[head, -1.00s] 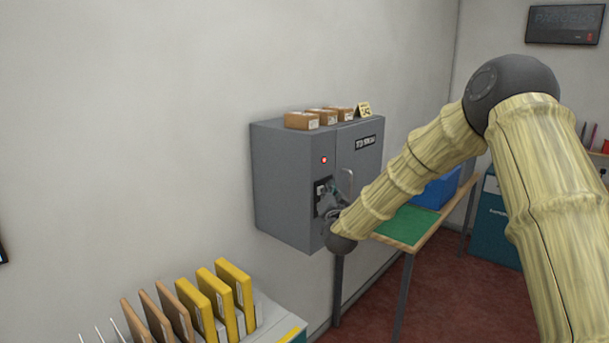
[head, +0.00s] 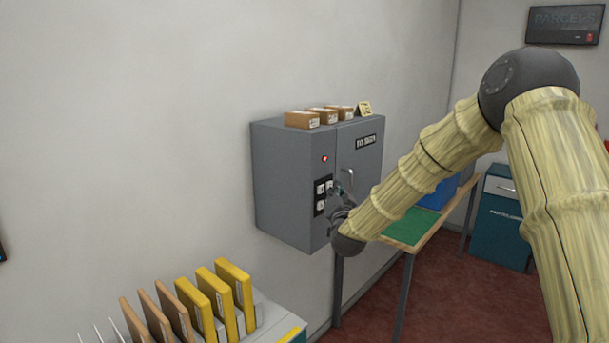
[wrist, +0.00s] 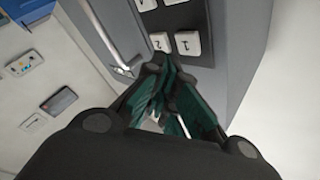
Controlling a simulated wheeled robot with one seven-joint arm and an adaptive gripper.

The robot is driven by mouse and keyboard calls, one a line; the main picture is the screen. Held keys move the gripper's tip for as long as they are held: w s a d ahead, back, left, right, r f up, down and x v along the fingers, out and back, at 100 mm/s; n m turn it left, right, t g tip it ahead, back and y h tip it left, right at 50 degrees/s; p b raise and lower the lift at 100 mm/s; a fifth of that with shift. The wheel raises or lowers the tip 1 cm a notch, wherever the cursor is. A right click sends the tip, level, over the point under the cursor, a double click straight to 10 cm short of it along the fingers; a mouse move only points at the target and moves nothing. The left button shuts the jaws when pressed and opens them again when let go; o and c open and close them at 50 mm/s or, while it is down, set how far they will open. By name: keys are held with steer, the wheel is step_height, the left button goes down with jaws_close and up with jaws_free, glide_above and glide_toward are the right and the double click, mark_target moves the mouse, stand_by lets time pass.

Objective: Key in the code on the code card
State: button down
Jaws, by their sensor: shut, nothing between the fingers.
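The code card (head: 364,108) is a small tan card standing on top of the grey cabinet (head: 285,190); its writing is too small to read. The black keypad (head: 318,211) with white keys is on the cabinet front, partly hidden by my gripper (head: 338,191). In the wrist view my gripper (wrist: 166,66) is shut and empty, with dark fingers and green pads. Its tips are near two white keys, one seemingly marked 2 (wrist: 160,42) and one seemingly marked 1 (wrist: 187,43). I cannot tell whether the tips touch the keypad.
A red light (head: 325,159) glows above the keypad. A door handle (head: 348,178) sticks out right of it. Parcels (head: 302,120) lie on the cabinet. A table with a green mat (head: 412,222) stands to the right. A rack of yellow and brown envelopes (head: 235,285) is in front.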

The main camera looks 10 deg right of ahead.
steer(key=s+d, duration=0.1)
steer(key=s, duration=0.1)
steer(key=s+d+b, duration=0.1)
steer(key=s+d, duration=0.1)
stand_by(0.4)
stand_by(0.4)
steer(key=s+a+f+n+g+y, duration=0.1)
steer(key=s+a+f+n+g, duration=0.15)
steer(key=s+f, duration=0.65)
steer(key=s+a+f+n+g+y, duration=0.1)
steer(key=s+a+f+g, duration=0.2)
steer(key=f, duration=1.3)
steer(key=s+a+f+n+g+y, duration=0.1)
steer(key=s+f+g, duration=0.2)
steer(key=s+f, duration=0.65)
steer(key=s+a+f+n+g, duration=0.15)
steer(key=s+f+g, duration=0.45)
steer(key=s+f, duration=1.1)
steer(key=s+f+n+g, duration=0.1)
steer(key=s+g, duration=0.1)
steer(key=s, duration=0.9)
steer(key=s+d+f+n+g, duration=0.1)
steer(key=s+f+g, duration=0.1)
steer(key=s, duration=0.9)
steer(key=shift+d+f+g+h, duration=0.2)
steer(key=shift+d+g+h, duration=0.1)
steer(key=shift+g, duration=0.15)
